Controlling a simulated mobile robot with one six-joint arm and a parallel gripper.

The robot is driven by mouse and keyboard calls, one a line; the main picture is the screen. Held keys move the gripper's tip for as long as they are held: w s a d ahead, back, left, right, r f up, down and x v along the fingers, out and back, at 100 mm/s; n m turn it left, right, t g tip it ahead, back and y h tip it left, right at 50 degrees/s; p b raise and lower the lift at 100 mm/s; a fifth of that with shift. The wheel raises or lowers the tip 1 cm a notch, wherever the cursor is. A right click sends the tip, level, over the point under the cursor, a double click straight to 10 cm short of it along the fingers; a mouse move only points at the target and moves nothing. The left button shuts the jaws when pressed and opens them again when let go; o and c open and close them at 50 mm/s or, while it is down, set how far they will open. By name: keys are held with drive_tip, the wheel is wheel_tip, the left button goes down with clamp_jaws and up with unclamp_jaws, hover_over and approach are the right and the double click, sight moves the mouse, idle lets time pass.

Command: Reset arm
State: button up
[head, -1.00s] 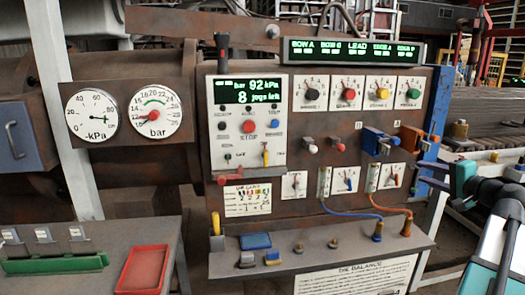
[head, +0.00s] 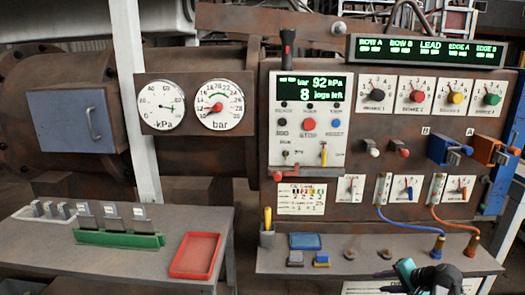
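Part of my arm (head: 436,278), with a teal cap and black joint, shows at the bottom right edge of the head view, in front of the panel's lower shelf. My gripper is not in view, so whether it is open or holds anything is hidden. The control panel (head: 335,222) stands ahead, with a green display (head: 309,88) reading 92 kPa and 8 jogs left. Below the display is a red stop knob (head: 309,124).
A grey bench (head: 120,262) at left holds a red tray (head: 195,256) and a green rack (head: 118,239). The panel shelf (head: 300,270) carries a blue pad (head: 305,241) and small parts. Blue and orange cables (head: 455,226) hang at right. Two gauges (head: 213,106) are left of the panel.

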drive_tip(key=s+a+f+n+g, duration=0.2)
drive_tip(key=s+a+f+g, duration=0.3)
drive_tip(key=a+f, duration=0.6)
drive_tip(key=s+a+f+n+g, duration=0.25)
drive_tip(key=s+a+f, duration=0.6)
drive_tip(key=f, duration=0.45)
drive_tip(key=s+a+f+n+g+h, duration=0.1)
drive_tip(key=s+a+f+n+g, duration=0.1)
drive_tip(key=s+f, duration=0.2)
drive_tip(key=s+a+f+n+g+h+b, duration=0.1)
drive_tip(key=s+f, duration=0.4)
drive_tip(key=s, duration=0.6)
drive_tip(key=s+a+f+n+g+h, duration=0.2)
drive_tip(key=s+a+f+n+g, duration=0.1)
drive_tip(key=s, duration=0.5)
wheel_tip(320, 180, down, 2)
drive_tip(key=shift+s+a+n+b, duration=0.15)
drive_tip(key=shift+a+n+b, duration=0.15)
drive_tip(key=shift+a+n, duration=0.25)
drive_tip(key=shift+a, duration=0.1)
